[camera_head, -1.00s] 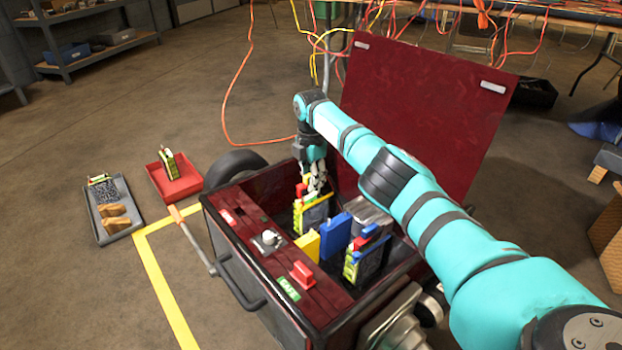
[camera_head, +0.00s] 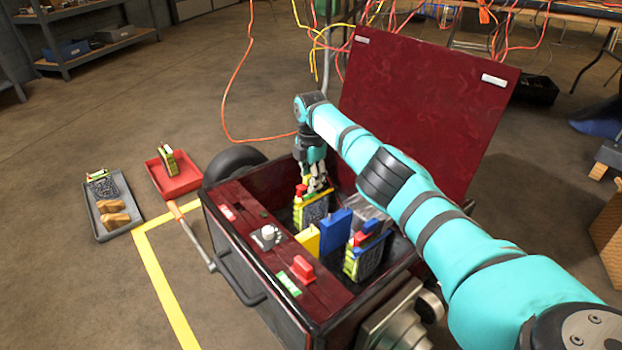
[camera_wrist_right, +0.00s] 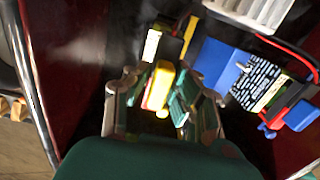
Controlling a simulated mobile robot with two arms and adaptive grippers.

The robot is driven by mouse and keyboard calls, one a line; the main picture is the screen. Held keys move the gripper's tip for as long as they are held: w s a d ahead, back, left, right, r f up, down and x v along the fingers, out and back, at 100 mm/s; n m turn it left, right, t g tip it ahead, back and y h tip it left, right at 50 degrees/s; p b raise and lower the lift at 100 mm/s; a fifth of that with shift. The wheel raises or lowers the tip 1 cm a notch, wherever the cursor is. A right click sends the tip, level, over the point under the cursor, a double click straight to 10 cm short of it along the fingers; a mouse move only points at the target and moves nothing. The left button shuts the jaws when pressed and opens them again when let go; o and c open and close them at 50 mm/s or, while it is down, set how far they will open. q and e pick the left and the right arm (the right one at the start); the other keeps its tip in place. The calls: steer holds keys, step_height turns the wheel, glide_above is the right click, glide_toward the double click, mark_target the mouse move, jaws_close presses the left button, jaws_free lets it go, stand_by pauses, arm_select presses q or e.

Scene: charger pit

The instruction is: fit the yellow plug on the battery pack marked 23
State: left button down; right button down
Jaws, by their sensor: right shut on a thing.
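My right gripper (camera_head: 316,185) reaches down into the dark red box, above a battery pack (camera_head: 314,208) with a speckled dark face and a yellow-green edge. In the right wrist view the gripper (camera_wrist_right: 160,98) is shut on a yellow plug (camera_wrist_right: 158,85) with a red stripe. The fingers hide where the plug meets the pack, so I cannot tell whether they touch. A second speckled pack (camera_head: 366,260) with red and blue parts on top stands nearer in the box; it also shows in the wrist view (camera_wrist_right: 259,82). I cannot read any number. My left gripper is out of view.
Yellow (camera_head: 307,241) and blue (camera_head: 334,233) blocks stand between the packs. The box ledge (camera_head: 283,260) carries a red handle and a grey knob. The open lid (camera_head: 425,110) rises behind. A red tray (camera_head: 186,178) and a grey tray (camera_head: 127,227) lie on the floor at left.

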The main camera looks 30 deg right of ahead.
steer(key=shift+f+b, duration=0.3)
steer(key=shift+f, duration=0.25)
steer(key=c, duration=1.1)
jaws_free()
steer(key=shift+o, duration=0.2)
steer(key=shift+r, duration=0.1)
step_height(320, 180, up, 12)
steer(key=shift+f, duration=0.1)
